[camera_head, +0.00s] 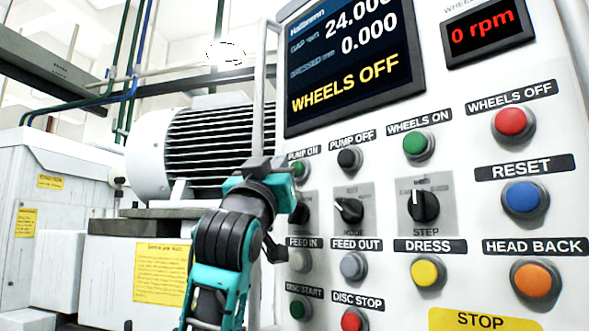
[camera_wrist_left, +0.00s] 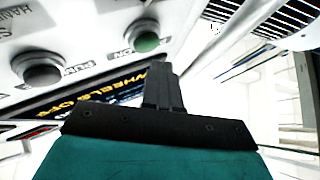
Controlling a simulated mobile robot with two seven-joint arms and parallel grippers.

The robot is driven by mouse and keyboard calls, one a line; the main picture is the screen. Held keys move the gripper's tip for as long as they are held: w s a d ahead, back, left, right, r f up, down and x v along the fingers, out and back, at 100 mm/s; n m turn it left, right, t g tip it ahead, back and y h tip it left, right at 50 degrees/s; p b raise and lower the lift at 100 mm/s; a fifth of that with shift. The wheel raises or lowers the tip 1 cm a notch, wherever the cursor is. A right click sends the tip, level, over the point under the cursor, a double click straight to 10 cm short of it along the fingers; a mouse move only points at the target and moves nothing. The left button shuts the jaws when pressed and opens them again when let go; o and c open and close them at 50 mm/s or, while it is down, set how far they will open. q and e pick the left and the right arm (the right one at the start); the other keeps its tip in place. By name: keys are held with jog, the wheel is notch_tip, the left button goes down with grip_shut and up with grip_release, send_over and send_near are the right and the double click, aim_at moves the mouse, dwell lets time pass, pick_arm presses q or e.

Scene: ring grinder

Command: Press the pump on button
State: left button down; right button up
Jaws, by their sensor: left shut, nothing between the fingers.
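The pump on button (camera_head: 299,170) is a green button under the PUMP ON label, at the upper left of the control panel. A green button with a partly readable label ending in ON also shows in the left wrist view (camera_wrist_left: 147,42), just beyond the fingertips. My left gripper (camera_head: 287,163) is beside the pump on button at the panel's left edge, and partly covers it. In the left wrist view its fingers (camera_wrist_left: 160,76) are closed together and empty, pointing toward the green button. I cannot tell whether they touch it. My right gripper is not in view.
The black pump off button (camera_head: 349,159) is just right. Below are dark rotary knobs (camera_head: 349,210) and the feed in button (camera_head: 300,261). A metal rail (camera_head: 259,90) stands at the panel's left edge. A finned motor (camera_head: 208,143) is behind my arm.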

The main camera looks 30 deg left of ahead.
pick_arm(q)
jog(key=shift+w, duration=0.1)
jog(key=shift+w+d, duration=0.15)
jog(key=shift+w, duration=0.15)
jog(key=shift+w+d, duration=0.2)
jog(key=shift+w, duration=0.35)
dwell(0.8)
jog(key=shift+s, duration=0.15)
jog(key=shift+s+a, duration=0.3)
jog(key=shift+s, duration=0.4)
jog(key=shift+s+a+b, duration=0.1)
jog(key=shift+s+a, duration=0.2)
jog(key=shift+s, duration=0.5)
jog(key=shift+s+a+b, duration=0.15)
jog(key=shift+s+a, duration=0.1)
jog(key=shift+s, duration=0.55)
jog(key=shift+s+a+b, duration=0.1)
jog(key=shift+s+a, duration=0.2)
jog(key=shift+s, duration=0.5)
jog(key=shift+f, duration=0.1)
